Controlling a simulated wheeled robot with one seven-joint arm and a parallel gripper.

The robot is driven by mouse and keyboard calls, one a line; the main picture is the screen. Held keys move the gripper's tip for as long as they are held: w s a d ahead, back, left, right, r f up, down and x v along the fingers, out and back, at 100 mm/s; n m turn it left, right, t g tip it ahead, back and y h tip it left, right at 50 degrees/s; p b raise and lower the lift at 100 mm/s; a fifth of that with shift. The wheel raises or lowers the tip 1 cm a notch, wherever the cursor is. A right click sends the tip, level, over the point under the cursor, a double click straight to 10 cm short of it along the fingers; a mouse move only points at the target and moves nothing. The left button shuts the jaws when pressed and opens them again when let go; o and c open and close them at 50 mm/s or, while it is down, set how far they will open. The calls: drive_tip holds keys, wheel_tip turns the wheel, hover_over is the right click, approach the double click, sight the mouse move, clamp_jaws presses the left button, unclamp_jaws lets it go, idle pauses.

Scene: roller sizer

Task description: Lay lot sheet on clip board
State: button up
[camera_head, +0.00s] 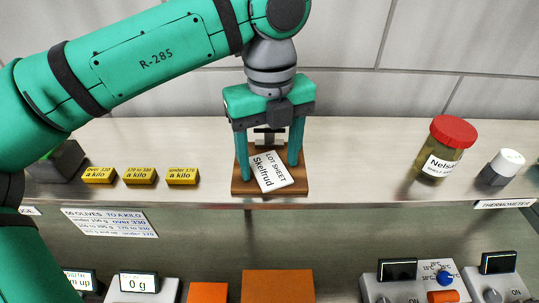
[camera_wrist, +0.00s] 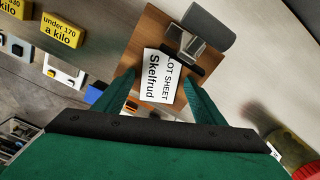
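The lot sheet (camera_head: 271,172), a small white card printed "LOT SHEET Skelfrud", appears to lie face up on the brown wooden clip board (camera_head: 299,188), turned a little askew to it. Its far edge is by the metal clip; I cannot tell whether the clip touches it. The wrist view also shows the sheet (camera_wrist: 155,78) on the board (camera_wrist: 149,27). My gripper (camera_head: 270,170) points down over the board. Its green fingers are spread apart, one on each side of the sheet, with visible gaps, so it looks open and empty.
Several yellow blocks (camera_head: 140,176) stand left on the steel shelf. A red-lidded jar (camera_head: 447,148) and a white-capped container (camera_head: 502,168) stand right. Grey devices (camera_head: 416,282) and an orange block (camera_head: 278,286) sit below the shelf's front edge. The shelf between board and jar is clear.

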sight(270, 170)
idle(0.3)
wheel_tip(270, 170, up, 12)
drive_tip(key=shift+r, duration=0.15)
idle(0.4)
